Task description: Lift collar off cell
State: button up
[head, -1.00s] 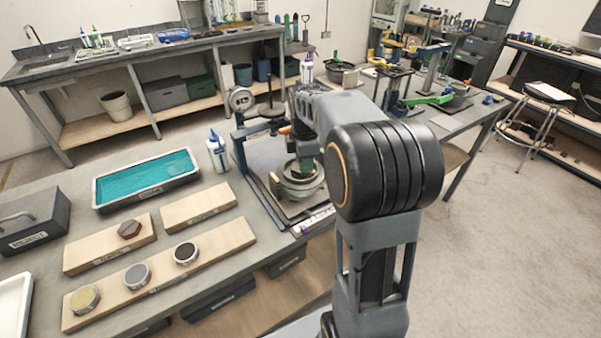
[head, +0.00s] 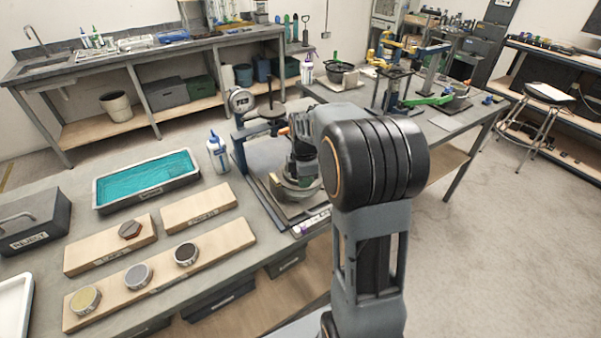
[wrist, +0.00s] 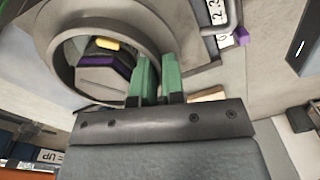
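The collar (wrist: 64,58), a thick grey ring, fills the upper left of the wrist view. It also shows below my gripper in the head view (head: 300,193). Inside the ring is a grey, angular piece with purple and yellow parts, likely the cell (wrist: 104,75). My gripper (wrist: 158,62) has green fingers at the ring's right wall, the left one over the inside and the right one outside. The gap between them is narrow, and I cannot tell whether they press on the wall. In the head view my arm hides the fingertips.
The collar stands in a blue-framed fixture (head: 243,155) on the bench. A white bottle (head: 217,152), a tray of teal liquid (head: 148,181) and wooden boards with round pieces (head: 160,262) lie to the left. A round gauge (head: 241,101) stands behind.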

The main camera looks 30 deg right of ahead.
grip_shut()
jog(key=shift+r, duration=0.5)
notch_tip(320, 180, up, 2)
jog(key=s+r+p, duration=0.2)
jog(key=s+r, duration=1.2)
jog(key=shift+r, duration=0.25)
